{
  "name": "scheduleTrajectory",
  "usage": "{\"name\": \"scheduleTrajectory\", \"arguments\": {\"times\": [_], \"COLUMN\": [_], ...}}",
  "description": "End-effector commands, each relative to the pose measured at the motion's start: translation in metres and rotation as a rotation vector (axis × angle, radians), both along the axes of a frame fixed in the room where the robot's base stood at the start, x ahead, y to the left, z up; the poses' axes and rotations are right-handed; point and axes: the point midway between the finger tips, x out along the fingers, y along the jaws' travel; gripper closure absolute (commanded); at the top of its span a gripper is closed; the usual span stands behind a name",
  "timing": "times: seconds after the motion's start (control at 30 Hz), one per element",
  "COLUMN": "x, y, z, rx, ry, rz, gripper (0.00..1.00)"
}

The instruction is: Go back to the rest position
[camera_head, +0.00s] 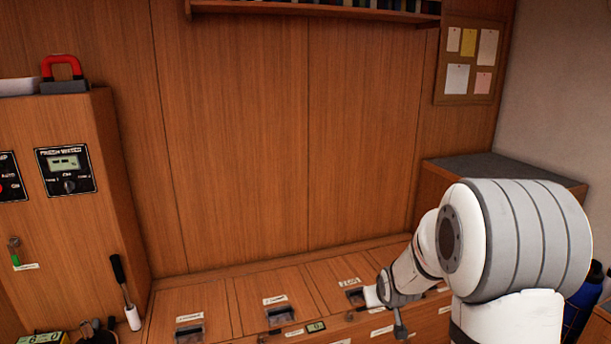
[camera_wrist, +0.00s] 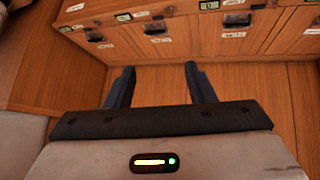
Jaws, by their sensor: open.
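My gripper (camera_wrist: 158,78) shows in the wrist view with its two dark fingers spread apart. Nothing is between the fingers, and the wooden floor (camera_wrist: 160,88) shows beyond them. In the head view my white arm stands at the right and reaches down toward the front of the wooden locker bench (camera_head: 235,310). The fingertips are not clear in the head view. No coiled line shows in either view.
Drawers with dark recessed handles (camera_wrist: 160,38) line the bench front. A wooden cabinet (camera_head: 85,230) with a panel stands left, with a red-handled item (camera_head: 62,68) on top. A dark-topped cabinet (camera_head: 500,168) stands behind my arm. A blue object (camera_head: 582,290) is at the right edge.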

Motion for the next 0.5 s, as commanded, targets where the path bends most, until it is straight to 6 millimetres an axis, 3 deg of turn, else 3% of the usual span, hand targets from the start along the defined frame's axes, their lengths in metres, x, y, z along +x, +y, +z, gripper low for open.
{"name": "scheduleTrajectory", "arguments": {"times": [0.03,0.1,0.3,0.5], "x": [-0.018,-0.045,-0.130,-0.219], "y": [0.003,0.006,0.019,0.033], "z": [0.035,0.063,0.134,0.187], "rx": [0.002,0.005,0.037,0.076], "ry": [0.021,0.066,0.198,0.328], "rz": [-0.011,-0.035,-0.083,-0.114], "gripper": [0.51,0.51,0.51,0.51]}}
